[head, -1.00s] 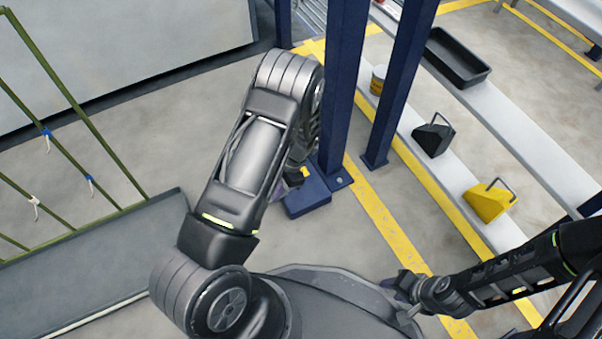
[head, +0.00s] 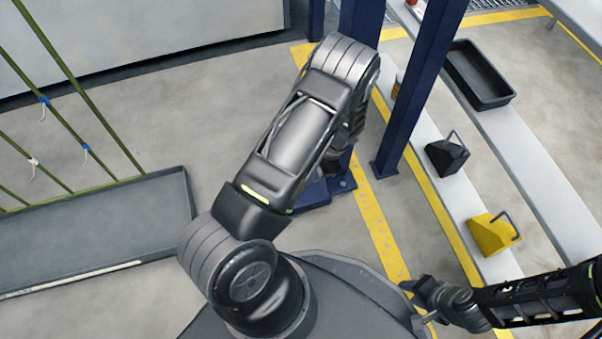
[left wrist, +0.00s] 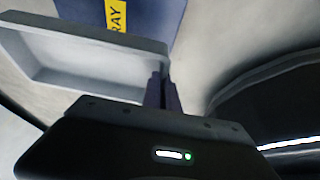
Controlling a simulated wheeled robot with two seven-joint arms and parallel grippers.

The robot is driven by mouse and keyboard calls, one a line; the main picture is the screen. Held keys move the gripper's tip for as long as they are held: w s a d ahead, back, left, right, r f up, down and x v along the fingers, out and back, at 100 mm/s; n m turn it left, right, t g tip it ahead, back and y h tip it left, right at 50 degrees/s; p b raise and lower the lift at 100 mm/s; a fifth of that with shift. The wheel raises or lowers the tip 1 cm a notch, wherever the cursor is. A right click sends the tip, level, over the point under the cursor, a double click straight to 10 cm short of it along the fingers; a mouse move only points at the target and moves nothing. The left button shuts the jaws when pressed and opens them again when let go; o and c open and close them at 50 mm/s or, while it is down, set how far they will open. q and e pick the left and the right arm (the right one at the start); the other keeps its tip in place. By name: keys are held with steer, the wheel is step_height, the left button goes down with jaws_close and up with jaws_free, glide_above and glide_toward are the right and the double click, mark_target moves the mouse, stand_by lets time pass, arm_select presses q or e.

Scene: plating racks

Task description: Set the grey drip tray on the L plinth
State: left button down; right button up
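In the left wrist view, a light grey tray (left wrist: 90,84) with raised walls reaches out to the left from my left gripper (left wrist: 163,92). The gripper's two dark fingers are close together on the tray's end wall near its corner. In the head view, my left forearm hides this gripper and the tray. My right gripper (head: 418,288) is at the lower right of the head view, small and away from the racks; its fingers are too small to judge. I cannot make out an L mark on any plinth.
A blue surface with a yellow label (left wrist: 116,14) ending in "RAY" lies beyond the tray. Blue posts (head: 415,95) stand near my left arm. A pale bench (head: 500,262) carries black and yellow handled containers. A black tray (head: 480,75) is farther back. A long grey trough (head: 100,230) lies left.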

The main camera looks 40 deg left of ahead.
arm_select(q)
step_height(320, 180, down, 5)
steer(key=shift+b, duration=1.1)
steer(key=shift+f+b, duration=1.2)
steer(key=shift+f, duration=1.25)
steer(key=shift+f, duration=0.15)
steer(key=c, duration=1.6)
jaws_free()
steer(key=shift+c, duration=0.2)
